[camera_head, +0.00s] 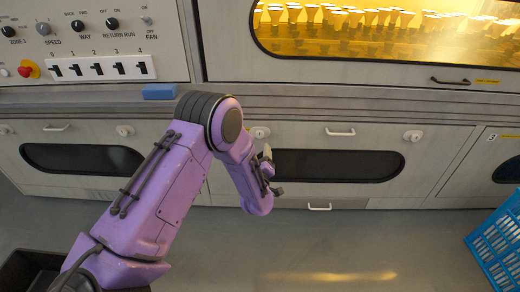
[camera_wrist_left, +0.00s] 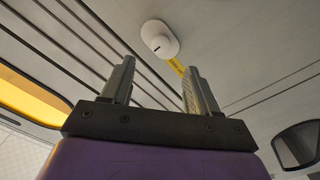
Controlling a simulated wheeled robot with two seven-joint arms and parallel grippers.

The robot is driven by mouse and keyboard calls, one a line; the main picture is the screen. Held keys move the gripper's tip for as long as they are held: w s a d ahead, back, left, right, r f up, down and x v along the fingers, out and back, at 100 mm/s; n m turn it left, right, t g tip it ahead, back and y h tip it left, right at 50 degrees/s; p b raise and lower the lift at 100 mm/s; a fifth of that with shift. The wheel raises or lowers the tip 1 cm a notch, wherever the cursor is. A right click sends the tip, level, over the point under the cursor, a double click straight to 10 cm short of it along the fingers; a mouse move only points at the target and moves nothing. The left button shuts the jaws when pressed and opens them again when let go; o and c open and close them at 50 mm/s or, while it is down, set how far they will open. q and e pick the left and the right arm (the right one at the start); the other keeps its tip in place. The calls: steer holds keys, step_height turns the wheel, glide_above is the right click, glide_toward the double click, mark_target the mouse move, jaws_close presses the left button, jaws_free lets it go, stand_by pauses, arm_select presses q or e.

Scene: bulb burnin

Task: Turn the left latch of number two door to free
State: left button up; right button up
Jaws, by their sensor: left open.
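The left latch (camera_head: 261,132) of the middle lower door is a white round knob at the door's upper left corner. It also shows in the left wrist view (camera_wrist_left: 160,38) as a white knob on an oval plate with a small dark mark. The middle door has a long dark window (camera_head: 335,165). My left gripper (camera_head: 271,170) is just below the latch in the head view. In the left wrist view its fingers (camera_wrist_left: 160,82) are apart with nothing between them, and the latch lies beyond the tips, not touched. My right gripper is not in view.
The middle door's right latch (camera_head: 413,136) and handle (camera_head: 340,132) are clear of my arm. A blue block (camera_head: 159,92) lies on the ledge above. A blue crate (camera_head: 498,240) stands at the right. A yellow label (camera_wrist_left: 176,66) is beside the latch. The floor is otherwise mostly open.

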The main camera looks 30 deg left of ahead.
mark_target(260, 136)
arm_select(q)
steer(key=b+x, duration=0.2)
steer(key=x, duration=0.7)
steer(key=shift+a, duration=0.15)
steer(key=shift+s, duration=0.1)
jaws_close()
